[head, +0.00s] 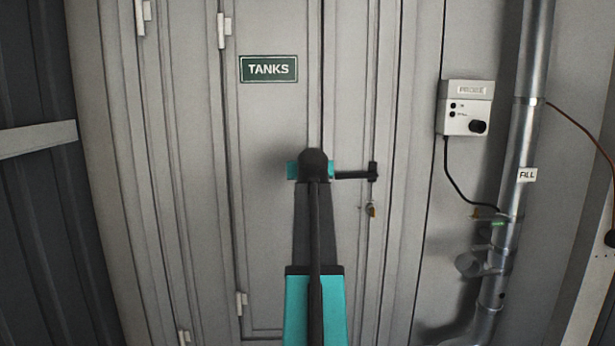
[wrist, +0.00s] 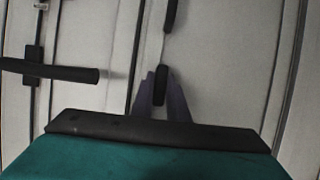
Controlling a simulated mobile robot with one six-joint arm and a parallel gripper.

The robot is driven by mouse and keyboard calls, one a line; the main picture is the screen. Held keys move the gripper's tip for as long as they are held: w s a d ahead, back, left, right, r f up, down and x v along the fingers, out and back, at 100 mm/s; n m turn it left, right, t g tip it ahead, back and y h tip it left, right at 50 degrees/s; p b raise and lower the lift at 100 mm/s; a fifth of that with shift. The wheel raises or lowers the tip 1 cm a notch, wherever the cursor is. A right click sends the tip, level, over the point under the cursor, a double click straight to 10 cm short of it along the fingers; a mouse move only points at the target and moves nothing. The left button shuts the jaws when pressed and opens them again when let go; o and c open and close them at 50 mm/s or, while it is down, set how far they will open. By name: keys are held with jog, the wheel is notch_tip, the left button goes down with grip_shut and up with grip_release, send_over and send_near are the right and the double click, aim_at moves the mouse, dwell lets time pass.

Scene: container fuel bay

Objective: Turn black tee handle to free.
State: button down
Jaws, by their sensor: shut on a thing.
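My gripper (head: 314,166) is up against the grey door marked TANKS, in the middle of the head view. My wrist hides its fingertips there. In the wrist view my purple-grey fingers (wrist: 162,98) are shut on a small upright black piece (wrist: 161,84), which I take to be the black tee handle. Its upright piece stands along the door's length; its stem and mount are hidden. How far it is turned cannot be told.
A black lever (head: 352,175) sticks out from the door close to the right of my gripper; it also shows at left in the wrist view (wrist: 60,71). A small lock (head: 370,210) hangs below it. A PROBE box (head: 466,109) and steel FILL pipe (head: 527,120) are further right.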

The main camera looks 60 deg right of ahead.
jog(key=c, duration=1.7)
grip_release()
jog(key=shift+s, duration=0.1)
jog(key=b+v, duration=0.2)
jog(key=v, duration=1.2)
jog(key=shift+d+r, duration=0.15)
